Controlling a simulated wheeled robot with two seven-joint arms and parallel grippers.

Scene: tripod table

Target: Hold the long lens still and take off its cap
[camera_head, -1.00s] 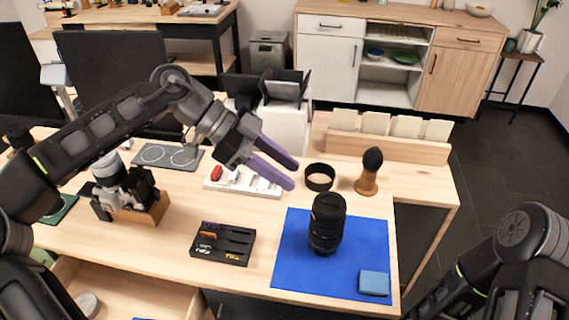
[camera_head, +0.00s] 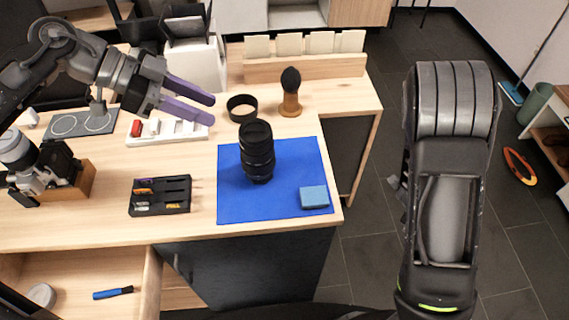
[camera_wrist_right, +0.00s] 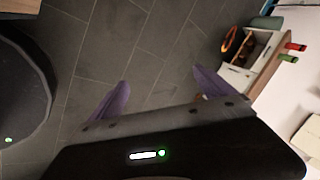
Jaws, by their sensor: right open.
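The long lens (camera_head: 259,160) is black and stands upright on a blue mat (camera_head: 238,203) in the head view. Its cap (camera_head: 255,131) is on the top end. My left gripper (camera_head: 200,107) has purple fingers, a little apart, and is up and to the left of the lens, not touching it. My right gripper (camera_wrist_right: 160,95) shows in the right wrist view with its purple fingers spread and nothing between them, over the dark floor. In the head view my right arm is raised to the right of the table, and its fingers are hidden.
A blue block (camera_head: 314,197) lies on the mat. Behind it are a black ring (camera_head: 242,107) and a wooden-handled brush (camera_head: 290,100). A black organizer (camera_head: 161,195) and a camera (camera_head: 45,165) are to the left. A drawer (camera_head: 85,285) stands open below.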

